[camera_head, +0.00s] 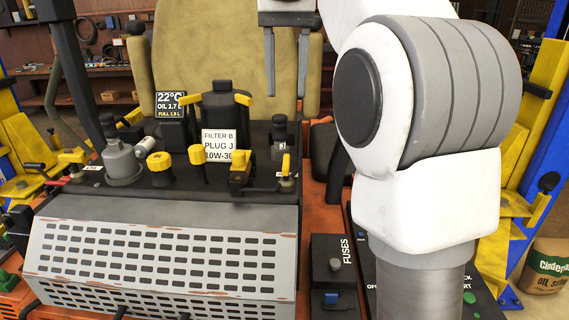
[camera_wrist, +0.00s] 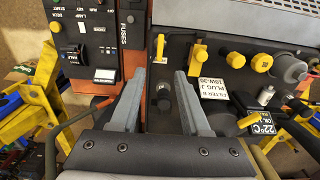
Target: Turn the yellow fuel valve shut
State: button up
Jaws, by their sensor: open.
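My gripper (camera_head: 286,80) hangs at the top of the head view, with its two fingers apart and pointing down. In the wrist view my gripper (camera_wrist: 160,76) is open, and nothing is between the fingers. A yellow valve-like handle (camera_head: 239,174) stands on the dark deck below and left of the gripper. It also shows in the wrist view as a yellow handle (camera_wrist: 197,57) beyond the right fingertip. A slimmer yellow lever (camera_head: 285,164) is to its right, also in the wrist view (camera_wrist: 160,47). No label marks which is the fuel valve. Neither is touched.
Two round yellow knobs (camera_head: 160,161) (camera_head: 198,154) and a grey pot (camera_head: 122,163) stand left on the deck. A label card (camera_head: 219,146) leans behind the handle. A perforated grey cover (camera_head: 155,255) lies in front. The fuses panel (camera_head: 336,270) is at right.

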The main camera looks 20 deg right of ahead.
aim_at(286, 160)
notch_tip(286, 160, down, 16)
jog(key=b, duration=0.3)
jog(key=shift+r, duration=0.2)
grip_shut()
